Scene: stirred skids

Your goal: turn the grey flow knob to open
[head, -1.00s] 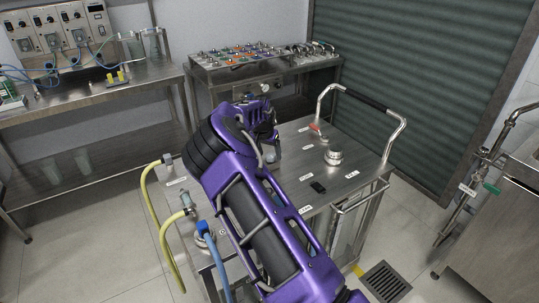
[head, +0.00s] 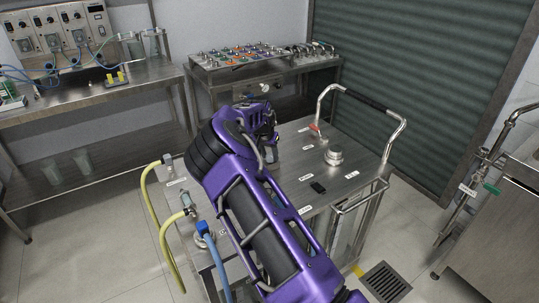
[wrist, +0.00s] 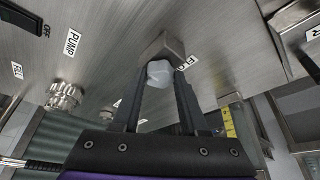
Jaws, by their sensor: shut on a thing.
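The grey flow knob (wrist: 160,73) sits on the steel skid top (wrist: 110,60), beside a white label that is partly hidden and starts with "FL". My gripper (wrist: 160,84) is shut on the knob, with one dark finger on each side of it in the wrist view. The fingers cover the knob's sides, so how far it is turned cannot be told. In the head view my purple arm reaches over the cart and largely hides the knob.
A round metal fitting (head: 334,156), a red-handled valve (head: 315,129) and a black switch (head: 318,187) stand on the cart top. Yellow hose (head: 148,205) and blue hose (head: 210,250) hang at its left. A push handle (head: 362,97) rises at the back right.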

